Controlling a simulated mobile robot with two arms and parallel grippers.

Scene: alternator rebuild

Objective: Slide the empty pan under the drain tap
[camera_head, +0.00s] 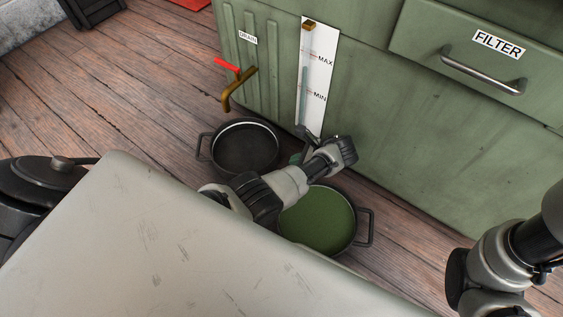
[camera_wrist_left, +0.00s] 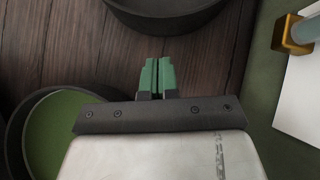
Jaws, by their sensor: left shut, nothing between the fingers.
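The empty pan (camera_head: 246,148) is dark and round with side handles. It stands on the floor by the green cabinet, and its near rim (camera_wrist_left: 165,25) shows at the top of the left wrist view. The brass drain tap (camera_head: 240,88) with a red lever sticks out of the cabinet, above and slightly left of the pan in the head view. My left gripper (camera_head: 295,158) is shut and empty, between the empty pan and a pan of green liquid (camera_head: 318,220). Its green fingertips (camera_wrist_left: 157,72) point toward the empty pan, with floor showing between them.
The green-filled pan (camera_wrist_left: 62,130) also shows at the left of the wrist view. A sight gauge (camera_head: 318,75) marked MAX and MIN is on the cabinet (camera_head: 420,130). The FILTER drawer (camera_head: 480,60) is shut. My right arm is at bottom right. Wooden floor (camera_head: 120,80) is open left of the tap.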

